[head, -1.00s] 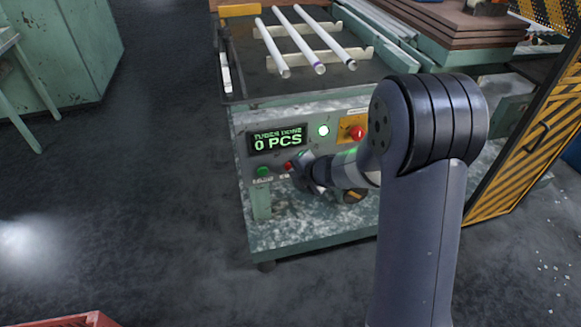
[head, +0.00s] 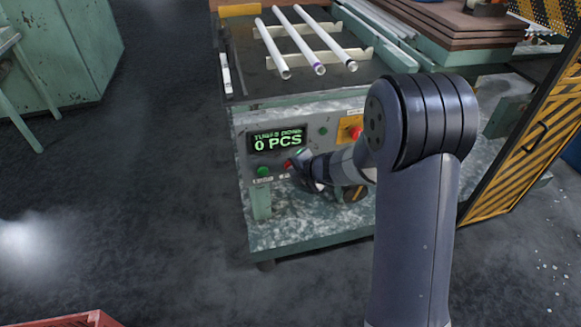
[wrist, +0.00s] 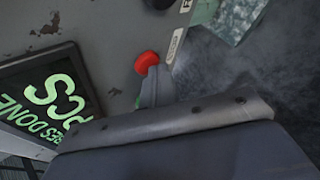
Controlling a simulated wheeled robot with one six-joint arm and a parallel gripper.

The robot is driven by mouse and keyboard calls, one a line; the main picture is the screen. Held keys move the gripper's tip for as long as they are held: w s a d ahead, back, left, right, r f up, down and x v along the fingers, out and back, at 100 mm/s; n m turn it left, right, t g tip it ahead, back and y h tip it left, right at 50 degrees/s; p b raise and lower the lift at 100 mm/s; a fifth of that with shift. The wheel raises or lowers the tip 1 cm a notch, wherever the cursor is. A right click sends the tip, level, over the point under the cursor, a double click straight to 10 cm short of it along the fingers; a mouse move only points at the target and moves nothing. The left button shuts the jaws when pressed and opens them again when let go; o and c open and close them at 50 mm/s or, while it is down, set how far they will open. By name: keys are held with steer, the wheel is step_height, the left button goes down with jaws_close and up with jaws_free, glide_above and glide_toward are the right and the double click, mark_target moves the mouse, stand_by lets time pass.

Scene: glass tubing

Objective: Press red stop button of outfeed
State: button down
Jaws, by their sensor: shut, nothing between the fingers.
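The small red button (head: 287,165) is on the lower front of the grey control panel (head: 280,160), right of a green button (head: 263,171). It also shows in the wrist view (wrist: 147,62), round and red. My gripper (head: 296,162) is at the panel, with its tip at the red button. In the wrist view my shut fingers (wrist: 154,86) hold nothing and overlap the button's lower edge; they appear to touch it. The display (head: 277,142) reads 0 PCS. The round indicator lamp (head: 323,131) is dark green and unlit.
A larger red knob on a yellow plate (head: 353,128) sits to the right on the panel. Three white tubes (head: 303,40) lie on the table top. A yellow-black striped guard (head: 520,150) stands at right. The floor at left is open.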

steer(key=shift+s, duration=0.1)
steer(key=shift+s+d+b, duration=0.25)
steer(key=shift+s+b, duration=0.15)
steer(key=shift+s, duration=0.35)
steer(key=s+b, duration=0.1)
steer(key=s, duration=0.1)
steer(key=s+d, duration=0.1)
steer(key=s, duration=0.1)
steer(key=shift+s+d+b, duration=0.2)
steer(key=shift+s+b, duration=0.2)
stand_by(0.5)
steer(key=shift+s+d+b, duration=0.25)
steer(key=shift+s+b, duration=0.1)
steer(key=shift+s, duration=0.6)
steer(key=shift+s+d+b, duration=0.25)
steer(key=shift+s+b, duration=0.1)
steer(key=shift+s, duration=0.55)
